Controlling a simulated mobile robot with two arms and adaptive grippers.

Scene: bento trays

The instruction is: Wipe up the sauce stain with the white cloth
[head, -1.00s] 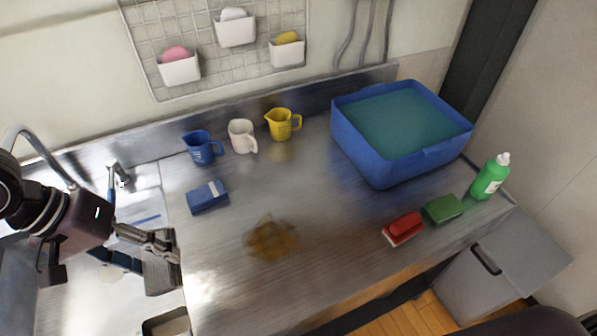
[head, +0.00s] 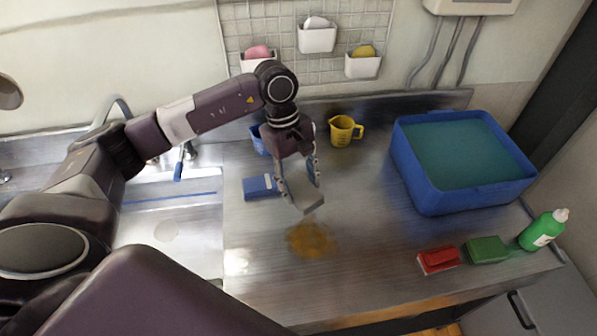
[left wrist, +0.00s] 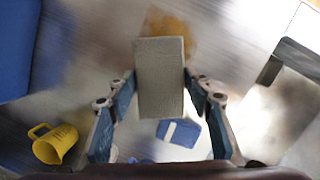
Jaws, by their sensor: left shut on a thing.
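The brown-orange sauce stain (head: 311,240) lies on the steel counter, and it also shows in the left wrist view (left wrist: 172,28), partly behind the cloth. My left gripper (head: 302,189) is shut on the folded white cloth (head: 309,206), which looks pale grey. In the left wrist view the cloth (left wrist: 160,85) sits as a thick block between the two fingers. It is just behind the stain in the head view and seems raised above the counter. My right gripper is not in view.
A blue box (head: 260,188), a yellow jug (head: 344,131) and a partly hidden blue jug stand behind. A blue water tub (head: 440,203), red brush (head: 438,260), green sponge (head: 486,250) and green bottle (head: 541,231) are at right. The sink (head: 150,260) is at left.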

